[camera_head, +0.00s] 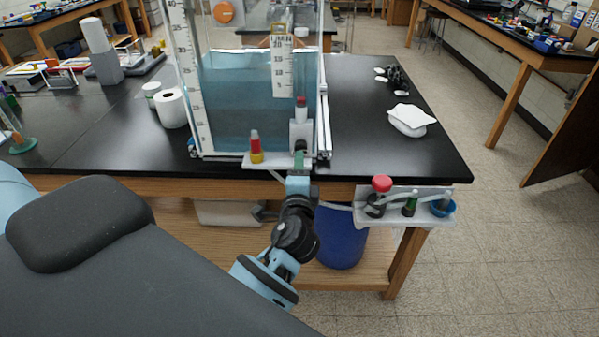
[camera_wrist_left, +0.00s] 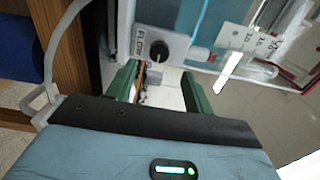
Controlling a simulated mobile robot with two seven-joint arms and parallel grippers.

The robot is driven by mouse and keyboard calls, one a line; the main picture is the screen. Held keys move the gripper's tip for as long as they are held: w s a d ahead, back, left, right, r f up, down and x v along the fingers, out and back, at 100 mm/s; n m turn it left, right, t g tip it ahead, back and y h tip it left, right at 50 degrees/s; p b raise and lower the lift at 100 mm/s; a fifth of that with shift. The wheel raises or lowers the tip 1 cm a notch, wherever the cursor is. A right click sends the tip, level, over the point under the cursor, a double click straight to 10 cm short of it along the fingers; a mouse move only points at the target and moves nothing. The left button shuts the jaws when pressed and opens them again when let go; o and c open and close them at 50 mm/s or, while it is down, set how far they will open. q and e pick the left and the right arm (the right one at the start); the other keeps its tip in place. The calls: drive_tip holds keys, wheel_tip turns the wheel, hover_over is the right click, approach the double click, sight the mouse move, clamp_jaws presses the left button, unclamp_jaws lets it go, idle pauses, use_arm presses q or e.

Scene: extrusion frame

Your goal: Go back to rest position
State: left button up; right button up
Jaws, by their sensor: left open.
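My left gripper (camera_head: 299,158) is at the front edge of the black bench, just below a white block (camera_head: 301,134) on the water tank's front. In the left wrist view, its two green fingers (camera_wrist_left: 162,88) stand apart with no object clearly held between them. Past the fingertips is the white block with a dark round knob (camera_wrist_left: 158,50) and lettering. I cannot tell whether the fingers touch the block. My right gripper is not in view.
The tank (camera_head: 250,105), in a metal frame, holds blue water. A red-and-yellow bottle (camera_head: 256,148) stands left of the gripper. A shelf (camera_head: 405,208) with small containers juts out at right, above a blue bin (camera_head: 341,236). Floor at right is open.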

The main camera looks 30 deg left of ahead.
use_arm(q)
drive_tip(key=shift+w+a, duration=0.1)
drive_tip(key=shift+w, duration=0.05)
drive_tip(key=s+d+f+n+g+h, duration=0.1)
drive_tip(key=s+d+f+n+h, duration=0.2)
drive_tip(key=s+f, duration=0.5)
drive_tip(key=s+d+f+g+h, duration=0.2)
drive_tip(key=s+d+f+h, duration=0.15)
drive_tip(key=f, duration=0.75)
drive_tip(key=s+d+f+n+g+h, duration=0.1)
drive_tip(key=s+d+f+n+h, duration=0.1)
drive_tip(key=s, duration=0.6)
drive_tip(key=s+d+f+n+g+h, duration=0.1)
drive_tip(key=s+d+f+n+h, duration=0.1)
drive_tip(key=s+f+n, duration=0.2)
drive_tip(key=s+f, duration=0.3)
drive_tip(key=s, duration=0.2)
drive_tip(key=shift+s+f+n+g+h, duration=0.15)
drive_tip(key=shift+s+n+g+h, duration=0.05)
drive_tip(key=shift+n+g+h, duration=0.2)
